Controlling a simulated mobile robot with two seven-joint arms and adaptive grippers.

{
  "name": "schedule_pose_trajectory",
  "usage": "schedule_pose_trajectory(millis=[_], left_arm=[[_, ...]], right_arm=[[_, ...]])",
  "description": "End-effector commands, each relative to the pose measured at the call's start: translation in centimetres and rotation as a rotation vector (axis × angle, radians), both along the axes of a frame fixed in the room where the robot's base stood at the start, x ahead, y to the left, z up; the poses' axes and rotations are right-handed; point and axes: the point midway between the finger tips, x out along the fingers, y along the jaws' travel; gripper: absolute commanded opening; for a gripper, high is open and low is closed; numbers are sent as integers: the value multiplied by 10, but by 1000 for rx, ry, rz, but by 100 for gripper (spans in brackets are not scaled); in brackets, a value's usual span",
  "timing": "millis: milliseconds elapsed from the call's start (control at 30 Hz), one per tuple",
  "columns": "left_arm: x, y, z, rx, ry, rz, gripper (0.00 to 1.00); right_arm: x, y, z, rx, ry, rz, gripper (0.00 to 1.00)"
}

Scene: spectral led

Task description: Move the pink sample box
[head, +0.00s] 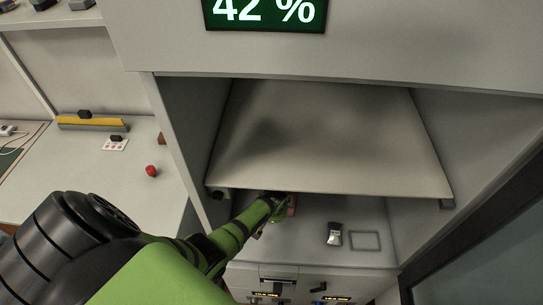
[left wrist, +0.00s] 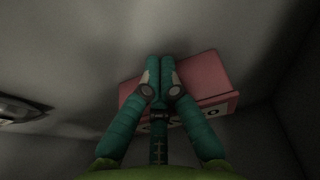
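The pink sample box (left wrist: 205,75) shows in the left wrist view behind and to both sides of my left fingers, with pale and dark markings on its front face. In the head view a small pink-red part of it (head: 292,205) shows beside my left gripper (head: 275,204), under the front edge of the shelf. My left gripper's fingertips (left wrist: 161,68) are together in front of the box. I cannot tell whether a thin part of the box is between them. My right gripper is in neither view.
A sloping grey shelf panel (head: 330,140) hangs over the compartment floor. A small dark-and-white item (head: 334,234) stands beside an outlined rectangle (head: 365,241) on that floor. Side walls close in the bay. A red object (head: 151,171) lies on the left counter.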

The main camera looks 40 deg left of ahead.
Motion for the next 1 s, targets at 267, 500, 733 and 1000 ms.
schedule_pose_trajectory(millis=[267,500,733,1000], left_arm=[[-1,0,1,0,0,0,0],[-3,-2,13,-1,-3,0,0],[-11,-6,42,0,-4,0,0],[-18,-10,68,-1,-1,1,0]], right_arm=[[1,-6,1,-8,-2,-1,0],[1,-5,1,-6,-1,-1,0],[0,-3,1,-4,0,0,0],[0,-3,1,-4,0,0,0]])
